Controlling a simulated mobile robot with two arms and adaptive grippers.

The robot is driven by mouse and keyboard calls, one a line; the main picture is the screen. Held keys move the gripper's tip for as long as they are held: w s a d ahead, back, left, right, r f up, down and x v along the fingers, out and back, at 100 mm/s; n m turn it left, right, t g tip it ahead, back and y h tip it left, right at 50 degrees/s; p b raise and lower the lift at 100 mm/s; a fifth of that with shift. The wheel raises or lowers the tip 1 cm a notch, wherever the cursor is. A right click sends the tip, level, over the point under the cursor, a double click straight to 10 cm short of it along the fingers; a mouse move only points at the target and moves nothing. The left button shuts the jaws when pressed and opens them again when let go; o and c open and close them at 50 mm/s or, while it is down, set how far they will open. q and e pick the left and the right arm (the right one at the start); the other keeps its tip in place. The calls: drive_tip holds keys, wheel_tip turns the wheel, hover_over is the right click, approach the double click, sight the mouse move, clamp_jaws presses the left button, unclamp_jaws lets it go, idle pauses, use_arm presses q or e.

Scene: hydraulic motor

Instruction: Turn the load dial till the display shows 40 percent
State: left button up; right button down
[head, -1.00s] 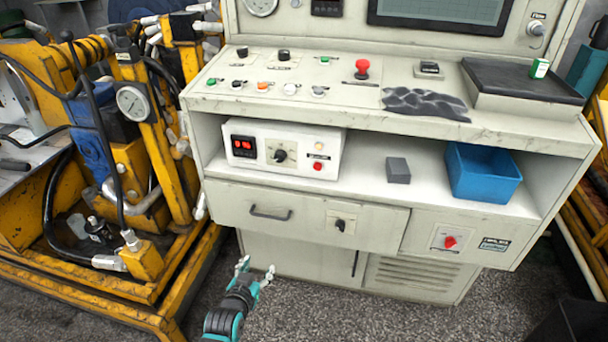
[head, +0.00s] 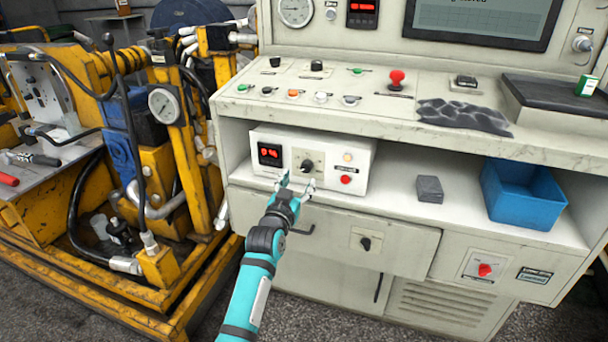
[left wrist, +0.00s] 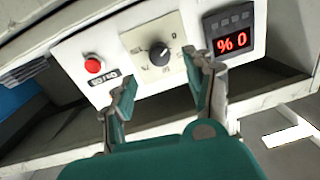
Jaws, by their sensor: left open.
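The load dial (head: 308,166) is a black knob on a pale plate, on the front of a white box (head: 330,150) in the console's shelf. The dial also shows in the left wrist view (left wrist: 159,53). My left gripper (head: 297,182) is open and empty, just in front of and below the dial. In the left wrist view its fingers (left wrist: 164,75) stand apart, short of the knob. My right gripper is out of view.
A red button (head: 345,180) sits right of the dial. A drawer handle (head: 300,228) lies below the shelf. A grey block (head: 429,189) and a blue bin (head: 523,193) stand further right on the shelf. The yellow hydraulic rig (head: 165,262) is at the left.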

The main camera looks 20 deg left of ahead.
sight(305, 168)
use_arm(q)
drive_tip(key=w, duration=0.4)
drive_tip(key=shift+w+b, duration=0.35)
drive_tip(key=shift+b, duration=0.05)
drive_tip(key=shift+w, duration=0.65)
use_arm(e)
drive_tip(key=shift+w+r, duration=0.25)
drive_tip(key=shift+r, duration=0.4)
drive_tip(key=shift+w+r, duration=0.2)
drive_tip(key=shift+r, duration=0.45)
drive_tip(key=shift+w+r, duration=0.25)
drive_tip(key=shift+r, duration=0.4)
use_arm(q)
drive_tip(key=shift+c, duration=0.3)
clamp_jaws()
